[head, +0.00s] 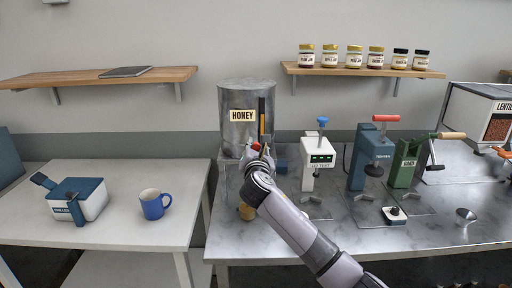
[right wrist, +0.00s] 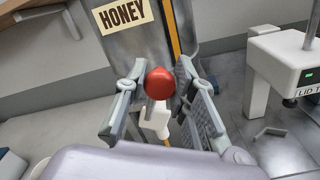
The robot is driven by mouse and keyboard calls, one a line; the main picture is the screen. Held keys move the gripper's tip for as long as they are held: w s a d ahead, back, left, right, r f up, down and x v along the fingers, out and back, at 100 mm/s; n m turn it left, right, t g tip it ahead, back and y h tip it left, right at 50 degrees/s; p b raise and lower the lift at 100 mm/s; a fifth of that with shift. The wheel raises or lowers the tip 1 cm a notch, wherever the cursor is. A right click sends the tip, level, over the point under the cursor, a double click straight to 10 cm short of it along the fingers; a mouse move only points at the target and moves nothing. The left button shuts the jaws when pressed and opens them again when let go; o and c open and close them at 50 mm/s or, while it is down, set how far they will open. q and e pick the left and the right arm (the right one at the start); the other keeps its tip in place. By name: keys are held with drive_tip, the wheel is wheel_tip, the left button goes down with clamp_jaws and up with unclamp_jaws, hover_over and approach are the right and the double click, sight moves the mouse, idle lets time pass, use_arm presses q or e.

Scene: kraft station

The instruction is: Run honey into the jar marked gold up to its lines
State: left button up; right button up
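The grey metal honey tank (head: 230,100) stands on the steel counter, with a HONEY label and an upright amber strip. Its red tap knob (right wrist: 160,83) is between the fingers of my right gripper (right wrist: 158,85) in the right wrist view. Narrow gaps show beside the knob, so the fingers look open around it. In the head view my right gripper (head: 258,152) is at the tank's lower front. An amber-coloured vessel (head: 247,211), perhaps the jar, is below, partly hidden by my arm. Its markings and fill level cannot be read.
A white lid tester (head: 318,152), blue press (head: 370,155) and green press (head: 405,165) stand right of the tank. A small metal funnel (head: 466,216) is further right. A blue mug (head: 154,204) stands on the left table (head: 110,225). Several jars line the right shelf (head: 360,71).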

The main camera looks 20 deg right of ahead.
clamp_jaws()
drive_tip(key=shift+f, duration=0.1)
idle(0.4)
drive_tip(key=s+d+f+m+b, duration=0.1)
drive_tip(key=d+f+m+b, duration=0.2)
drive_tip(key=m, duration=0.5)
drive_tip(key=shift+d+f, duration=0.5)
drive_tip(key=shift+f, duration=0.25)
drive_tip(key=o, duration=0.6)
unclamp_jaws()
